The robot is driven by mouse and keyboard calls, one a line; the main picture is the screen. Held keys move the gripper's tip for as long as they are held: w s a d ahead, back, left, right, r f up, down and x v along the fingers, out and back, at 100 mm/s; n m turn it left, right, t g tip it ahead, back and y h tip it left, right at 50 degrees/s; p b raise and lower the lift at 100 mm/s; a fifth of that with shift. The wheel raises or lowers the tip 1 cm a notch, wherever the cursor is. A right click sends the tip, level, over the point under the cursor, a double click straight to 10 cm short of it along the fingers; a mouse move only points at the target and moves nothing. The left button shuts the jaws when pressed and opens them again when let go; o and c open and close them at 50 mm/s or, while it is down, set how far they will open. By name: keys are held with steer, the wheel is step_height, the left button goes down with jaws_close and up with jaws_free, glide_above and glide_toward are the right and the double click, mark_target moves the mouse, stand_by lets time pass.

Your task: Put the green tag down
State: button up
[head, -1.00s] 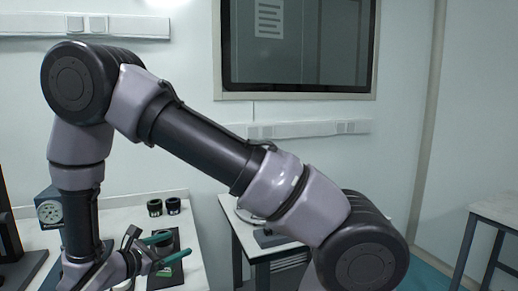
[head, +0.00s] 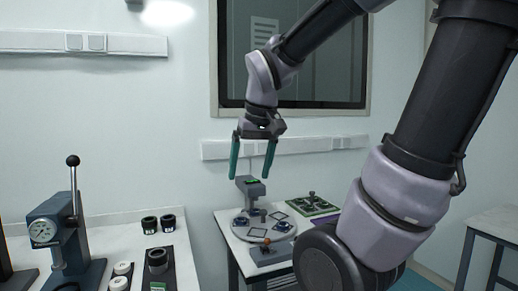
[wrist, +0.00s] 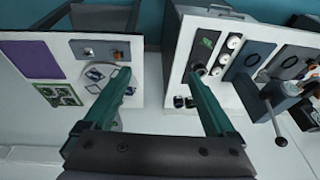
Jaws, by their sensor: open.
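The green tag (head: 157,286) shows as a small green piece on the dark mat (head: 183,262) of the left table, cut by the bottom edge of the head view. In the wrist view the green tag (wrist: 208,42) lies on the mat, close to the right fingertip in the picture. My gripper (head: 251,175) is raised in front of the wall, its two teal fingers spread apart with nothing between them. In the wrist view the gripper (wrist: 158,75) is open over the gap between two tables.
A press with a gauge and lever (head: 62,235) stands on the left table. Black cups (head: 159,224) and white rings (head: 121,275) are near it. The second table holds a round plate (head: 240,229), a small device (head: 251,190) and a green board (head: 311,204).

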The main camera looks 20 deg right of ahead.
steer(key=s+r+m+t, duration=0.1)
steer(key=r+m+t, duration=0.1)
steer(key=r, duration=0.1)
steer(key=s+d+r+m+t+y, duration=0.1)
steer(key=r, duration=0.1)
steer(key=shift+s+m+t, duration=0.3)
steer(key=shift+m, duration=0.1)
stand_by(0.9)
